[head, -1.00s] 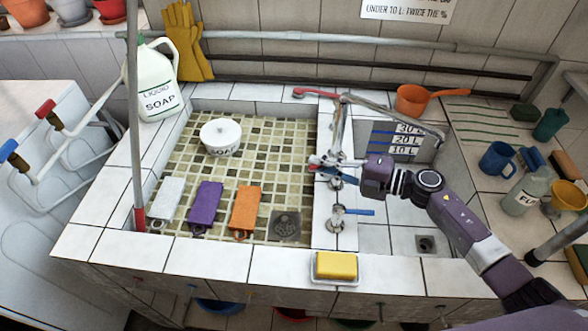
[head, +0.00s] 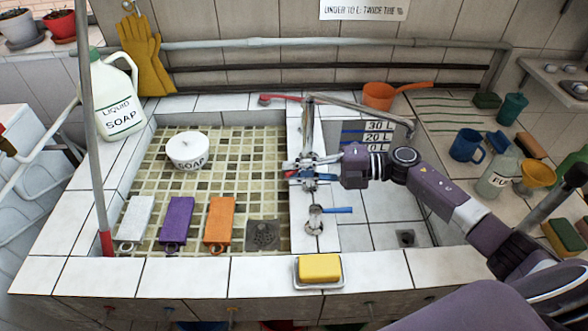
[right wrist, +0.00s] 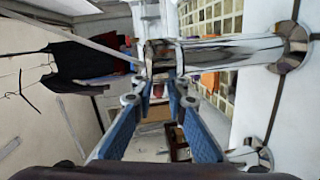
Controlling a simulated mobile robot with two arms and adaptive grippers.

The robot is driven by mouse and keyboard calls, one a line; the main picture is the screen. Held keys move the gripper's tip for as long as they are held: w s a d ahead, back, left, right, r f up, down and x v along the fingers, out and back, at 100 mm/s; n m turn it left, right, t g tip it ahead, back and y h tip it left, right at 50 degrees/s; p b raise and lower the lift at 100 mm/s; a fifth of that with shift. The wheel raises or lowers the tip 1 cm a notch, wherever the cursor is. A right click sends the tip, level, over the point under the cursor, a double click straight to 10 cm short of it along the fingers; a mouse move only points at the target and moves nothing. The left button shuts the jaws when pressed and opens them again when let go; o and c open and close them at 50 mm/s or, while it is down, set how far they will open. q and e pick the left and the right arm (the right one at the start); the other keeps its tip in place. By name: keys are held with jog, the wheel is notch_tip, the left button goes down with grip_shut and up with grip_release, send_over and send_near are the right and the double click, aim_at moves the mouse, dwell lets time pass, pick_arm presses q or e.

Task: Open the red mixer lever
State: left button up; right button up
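Contact cannot be told. My left gripper is out of view.
A blue-handled valve (head: 335,210) stands just in front of the tap. Yellow soap (head: 319,267) lies on the front ledge. An orange scoop (head: 380,96) and blue mug (head: 467,146) are right.

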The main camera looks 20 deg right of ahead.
jog(key=shift+o, duration=1.2)
jog(key=shift+d, duration=0.15)
jog(key=v, duration=1.1)
jog(key=shift+s+d, duration=0.25)
jog(key=shift+d, duration=0.1)
